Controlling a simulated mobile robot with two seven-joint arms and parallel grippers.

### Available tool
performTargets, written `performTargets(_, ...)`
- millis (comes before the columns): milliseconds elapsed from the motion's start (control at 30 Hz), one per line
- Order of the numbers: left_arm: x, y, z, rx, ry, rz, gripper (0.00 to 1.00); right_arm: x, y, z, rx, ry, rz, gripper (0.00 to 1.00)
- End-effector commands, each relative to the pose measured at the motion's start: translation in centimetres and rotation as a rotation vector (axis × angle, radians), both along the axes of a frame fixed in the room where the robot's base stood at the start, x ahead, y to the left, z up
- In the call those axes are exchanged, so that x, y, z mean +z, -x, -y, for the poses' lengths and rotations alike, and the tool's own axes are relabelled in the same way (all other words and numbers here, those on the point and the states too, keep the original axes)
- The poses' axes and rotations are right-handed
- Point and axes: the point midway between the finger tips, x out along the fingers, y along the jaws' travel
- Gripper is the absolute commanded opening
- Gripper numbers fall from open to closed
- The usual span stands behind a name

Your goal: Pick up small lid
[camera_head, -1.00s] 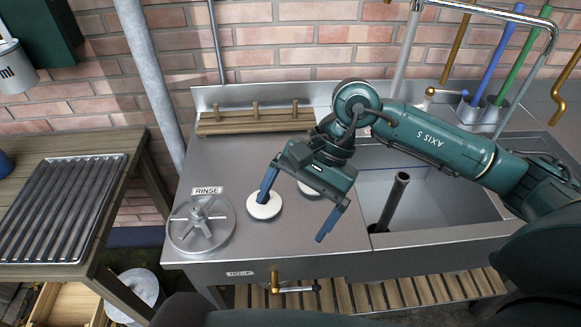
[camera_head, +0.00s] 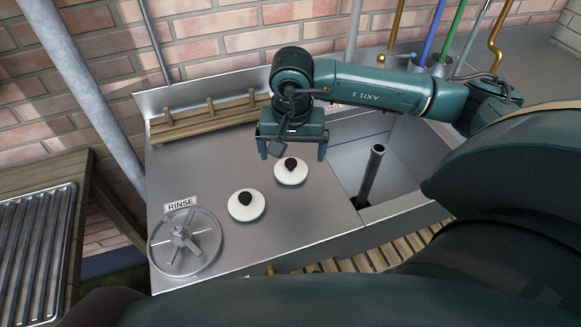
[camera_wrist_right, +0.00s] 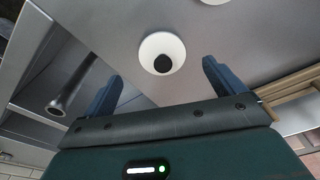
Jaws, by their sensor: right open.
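Two round white lids with black knobs lie on the metal counter (camera_head: 300,232). The nearer-left lid (camera_head: 246,206) looks slightly larger than the right lid (camera_head: 291,174); the size difference is slight. My right gripper (camera_head: 292,153) is open and empty, just behind the right lid, its fingers spread left and right. In the right wrist view one lid (camera_wrist_right: 160,43) lies ahead of and between the open fingers (camera_wrist_right: 161,73), not touched. The edge of another white lid (camera_wrist_right: 214,1) shows at the top there. My left gripper is not in view.
A spoked metal wheel (camera_head: 185,243) under a RINSE label (camera_head: 181,203) is left of the lids. A wooden rack (camera_head: 212,115) with pegs runs along the back. A sink with an upright dark pipe (camera_head: 371,172) is at right. The counter front is clear.

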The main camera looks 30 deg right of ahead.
Motion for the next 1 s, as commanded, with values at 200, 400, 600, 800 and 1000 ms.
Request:
performTargets(200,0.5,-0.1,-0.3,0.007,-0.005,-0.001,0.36,-1.6,-0.4,0.2,-0.001,0.000,-0.004,0.94)
performTargets(400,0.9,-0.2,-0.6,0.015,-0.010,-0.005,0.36,-4.6,-1.0,0.5,-0.001,-0.002,-0.004,0.94)
performTargets(600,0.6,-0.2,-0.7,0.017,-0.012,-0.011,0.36,-5.6,-1.2,0.6,0.001,-0.001,0.000,0.94)
performTargets(800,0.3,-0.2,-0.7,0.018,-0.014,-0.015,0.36,-5.6,-1.2,0.6,0.001,-0.001,0.000,0.90)
performTargets(1000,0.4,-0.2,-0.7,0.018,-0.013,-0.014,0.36,-5.6,-1.2,0.6,0.000,-0.001,0.000,0.74)
